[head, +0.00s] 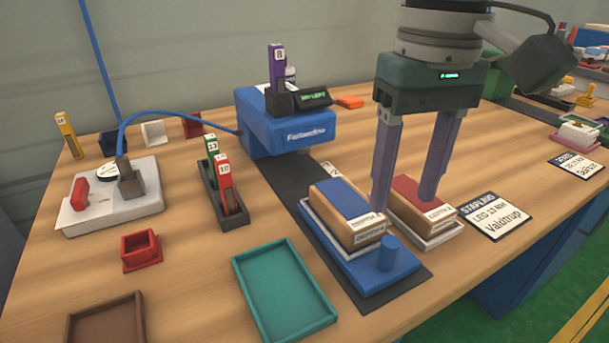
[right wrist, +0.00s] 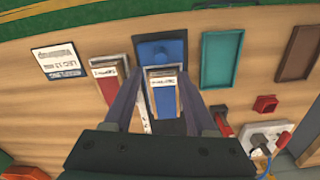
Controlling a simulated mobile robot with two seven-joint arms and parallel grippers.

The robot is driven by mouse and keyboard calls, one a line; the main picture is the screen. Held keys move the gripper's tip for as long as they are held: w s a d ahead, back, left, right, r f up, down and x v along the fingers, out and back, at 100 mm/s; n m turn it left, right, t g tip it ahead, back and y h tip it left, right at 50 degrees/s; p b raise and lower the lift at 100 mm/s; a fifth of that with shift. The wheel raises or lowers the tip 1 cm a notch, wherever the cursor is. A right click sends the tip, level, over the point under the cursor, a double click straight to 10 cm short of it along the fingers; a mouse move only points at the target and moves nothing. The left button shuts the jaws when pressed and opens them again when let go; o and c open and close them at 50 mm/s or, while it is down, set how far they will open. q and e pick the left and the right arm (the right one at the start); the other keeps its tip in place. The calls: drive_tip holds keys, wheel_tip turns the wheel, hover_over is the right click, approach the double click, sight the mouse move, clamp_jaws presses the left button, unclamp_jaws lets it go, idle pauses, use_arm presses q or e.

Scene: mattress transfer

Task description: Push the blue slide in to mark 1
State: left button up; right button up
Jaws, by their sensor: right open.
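The blue slide (head: 345,268) lies on a dark track (head: 292,190) in front of the blue machine (head: 285,132). It has a round blue knob (head: 387,253) at its near end and carries a wooden box with a blue top (head: 345,198). In the right wrist view the slide (right wrist: 147,46) shows beyond the fingertips. My right gripper (head: 404,205) is open and empty, pointing down above the slide and the red-topped box. A small white label (head: 327,168) stands beside the track, partly hidden; I cannot read it as mark 1. My left gripper is not in view.
A red-topped box (head: 415,193) sits in a white tray (head: 440,240) just right of the slide. A printed card (head: 495,217) lies further right. A teal tray (head: 284,290) and a black rack (head: 225,207) with upright tags stand to the left. The table's front edge is close.

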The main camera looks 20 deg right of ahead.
sight(391, 241)
wheel_tip(391, 241, down, 9)
drive_tip(key=shift+f+b, duration=0.15)
drive_tip(key=shift+b, duration=1.05)
drive_tip(key=shift+c, duration=0.4)
drive_tip(key=c, duration=0.7)
clamp_jaws()
